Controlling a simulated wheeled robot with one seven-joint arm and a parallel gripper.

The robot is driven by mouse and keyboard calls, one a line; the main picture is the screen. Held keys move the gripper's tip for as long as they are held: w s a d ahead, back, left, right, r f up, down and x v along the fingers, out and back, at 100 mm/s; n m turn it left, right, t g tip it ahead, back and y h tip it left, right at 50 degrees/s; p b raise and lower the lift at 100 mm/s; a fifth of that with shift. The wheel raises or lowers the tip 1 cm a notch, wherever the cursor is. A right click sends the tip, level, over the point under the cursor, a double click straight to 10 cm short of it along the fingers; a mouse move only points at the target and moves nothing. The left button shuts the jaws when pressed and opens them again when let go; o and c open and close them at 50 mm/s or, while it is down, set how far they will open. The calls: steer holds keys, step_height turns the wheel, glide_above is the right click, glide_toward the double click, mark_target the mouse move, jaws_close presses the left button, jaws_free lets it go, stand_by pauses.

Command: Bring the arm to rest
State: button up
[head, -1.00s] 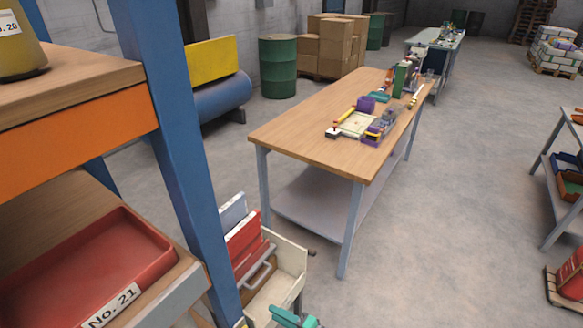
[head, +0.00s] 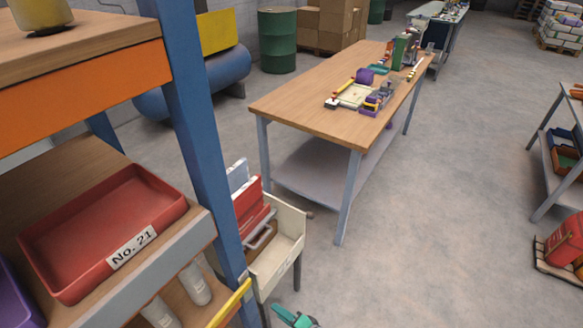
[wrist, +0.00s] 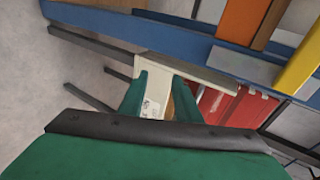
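My gripper (head: 296,318) shows only as a teal tip at the bottom edge of the head view, near the floor side of the cream bin. In the wrist view my gripper (wrist: 157,92) has its two green fingers apart, with a gap between them. Nothing is seen held in the gap. The cream bin (wrist: 185,70) lies beyond the fingertips there; whether they touch it I cannot tell. The rest of my arm is out of the head view.
A blue rack post (head: 200,140) and shelves with a red tray (head: 105,225) stand at left. The cream bin (head: 283,262) holds a red item and others. A wooden workbench (head: 310,110) stands behind. The floor (head: 430,230) to the right is largely clear.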

steer(key=s+d+f+h, duration=0.2)
steer(key=s+f+h, duration=0.2)
steer(key=s, duration=0.7)
steer(key=s+d+r+n+t+h, duration=0.15)
steer(key=s+r+h, duration=0.25)
steer(key=s, duration=0.5)
steer(key=s+r+n+t, duration=0.2)
steer(key=s+r, duration=0.3)
steer(key=r, duration=0.9)
steer(key=s+r+n+t+h, duration=0.1)
steer(key=s+r+n+t, duration=0.2)
steer(key=r, duration=1.2)
steer(key=s+n, duration=0.1)
steer(key=s, duration=0.2)
steer(key=shift+h, duration=0.3)
